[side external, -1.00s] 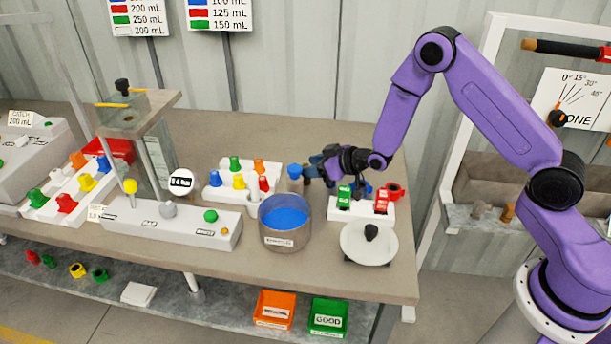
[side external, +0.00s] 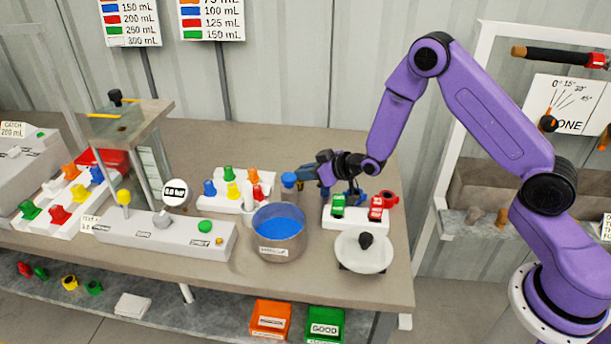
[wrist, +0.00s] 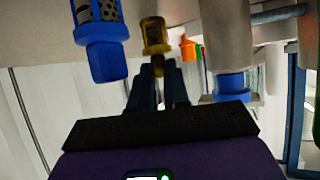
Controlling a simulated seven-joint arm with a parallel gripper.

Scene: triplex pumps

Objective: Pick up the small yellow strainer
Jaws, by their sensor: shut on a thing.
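In the wrist view the yellow strainer (wrist: 154,37), a small ringed cage with a narrow stem, is at the tips of my gripper (wrist: 158,72). The fingers are shut on its stem. In the side external view my gripper (side external: 306,174) is above the back of the bench, next to a blue-topped part (side external: 289,180). The yellow strainer cannot be clearly made out there. A larger blue strainer (wrist: 102,48) is just left of the yellow one in the wrist view.
The pot of blue liquid (side external: 278,234) stands in front of my gripper. A white block with green and red parts (side external: 356,217) and a white dish (side external: 363,252) are to the right. A rack of coloured pieces (side external: 230,203) is to the left.

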